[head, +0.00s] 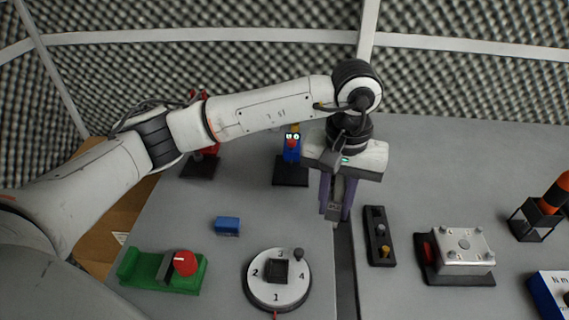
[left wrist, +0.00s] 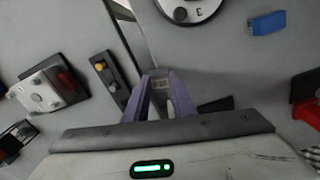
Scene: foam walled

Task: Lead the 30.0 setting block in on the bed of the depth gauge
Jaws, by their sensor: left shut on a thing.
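My left gripper (head: 338,205) points down over the middle of the table, its purple fingers shut on a small grey block (left wrist: 160,87). I take this to be the setting block; its marking is too small to read. The block also shows between the fingertips in the head view (head: 334,211). A long narrow strip with a dark edge (head: 345,272) runs from beneath the gripper toward the front. I cannot tell whether it is the gauge bed or a table seam, nor whether the block touches it. My right gripper is out of view.
A numbered dial (head: 263,294) and blue block (head: 227,226) lie left of the strip, with a green fixture (head: 150,272) farther left. A black button strip (head: 379,237) and silver-topped box (head: 462,250) lie right. A blue device (head: 291,152) stands behind.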

